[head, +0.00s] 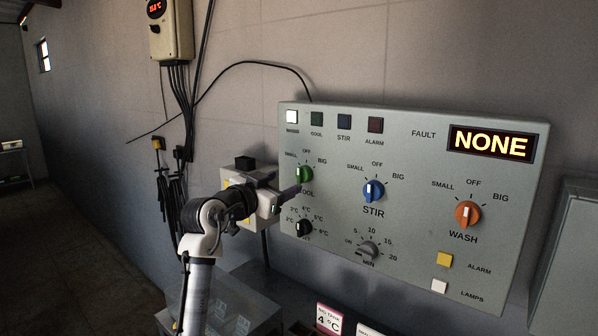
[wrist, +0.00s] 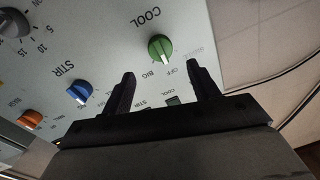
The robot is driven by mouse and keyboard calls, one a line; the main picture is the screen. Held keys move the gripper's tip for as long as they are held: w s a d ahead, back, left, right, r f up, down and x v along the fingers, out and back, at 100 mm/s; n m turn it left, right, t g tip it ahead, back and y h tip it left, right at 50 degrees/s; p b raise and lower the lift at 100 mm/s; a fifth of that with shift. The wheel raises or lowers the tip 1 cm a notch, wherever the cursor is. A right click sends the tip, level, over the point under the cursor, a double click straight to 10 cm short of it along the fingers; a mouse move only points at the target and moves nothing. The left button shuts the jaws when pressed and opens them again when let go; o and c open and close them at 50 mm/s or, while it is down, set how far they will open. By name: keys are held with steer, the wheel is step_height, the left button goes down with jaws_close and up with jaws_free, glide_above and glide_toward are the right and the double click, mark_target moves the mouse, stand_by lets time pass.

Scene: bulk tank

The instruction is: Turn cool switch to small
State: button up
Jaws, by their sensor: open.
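The cool switch is a green knob (head: 305,174) at the upper left of the grey control panel (head: 420,245). Its pale mark appears to point towards OFF, with SMALL to the left and BIG to the right. My gripper (head: 293,190) is by the panel just in front of this knob and hides part of the COOL label. In the wrist view the panel is upside down. There the green knob (wrist: 160,47) lies just beyond and between my open fingertips (wrist: 161,68), apart from both. Nothing is between the fingers.
A blue STIR knob (head: 373,191) and an orange WASH knob (head: 467,213) are to the right. A black temperature dial (head: 304,228) is below the green knob. A pale box (head: 240,185) and hanging cables (head: 175,200) are left of the panel. The display (head: 491,144) reads NONE.

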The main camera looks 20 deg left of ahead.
mark_target(298, 175)
steer(key=p+x, duration=0.2)
steer(key=x, duration=0.5)
steer(key=shift+w, duration=0.35)
steer(key=shift+c, duration=0.4)
steer(key=c, duration=0.9)
steer(key=n+p, duration=0.3)
steer(key=n, duration=0.2)
steer(key=shift+r, duration=0.1)
steer(key=shift+a+n+g+p, duration=0.1)
steer(key=shift+n+g+p, duration=0.3)
steer(key=shift+n+p, duration=1.4)
steer(key=shift+n+b, duration=0.5)
steer(key=shift+n, duration=0.2)
